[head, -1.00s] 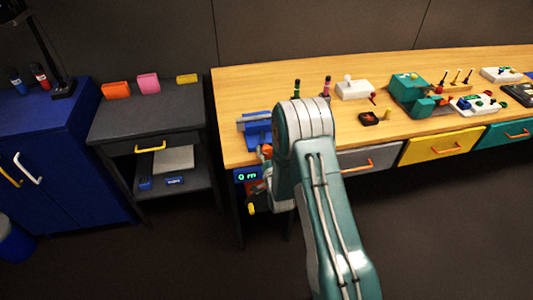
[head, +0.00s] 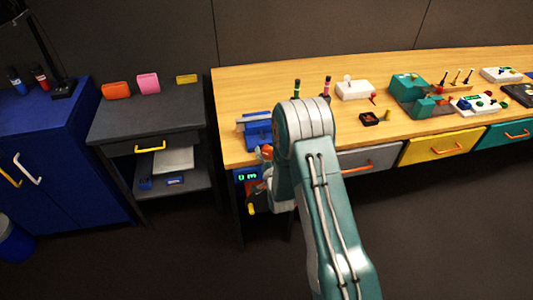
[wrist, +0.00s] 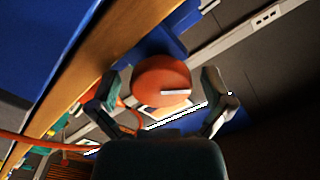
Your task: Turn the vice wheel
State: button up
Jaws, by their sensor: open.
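The blue vice (head: 258,130) sits at the left front corner of the wooden bench. Its orange-red wheel (head: 266,150) is partly visible beside my arm in the head view. In the wrist view the round orange-red wheel (wrist: 150,72) faces me, with a short pale bar across its front. My gripper (wrist: 160,88) is open, with one dark finger on each side of the wheel. I see gaps between fingers and wheel, and cannot tell if either finger touches it. In the head view my arm mostly hides the gripper.
A green digital display (head: 247,177) is on the bench front below the vice. A dark side table (head: 150,118) stands left of the bench across a narrow gap. Drawers with handles, including a yellow one (head: 440,147), line the bench front to the right.

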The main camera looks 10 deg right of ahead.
jog(key=s, duration=1.2)
jog(key=w+n, duration=0.2)
jog(key=w, duration=0.2)
jog(key=w+n, duration=0.3)
jog(key=w, duration=0.1)
jog(key=w+n, duration=0.2)
jog(key=w, duration=0.2)
jog(key=shift+d+n, duration=0.1)
jog(key=shift+n, duration=0.3)
jog(key=shift+c, duration=0.3)
jog(key=c, duration=1)
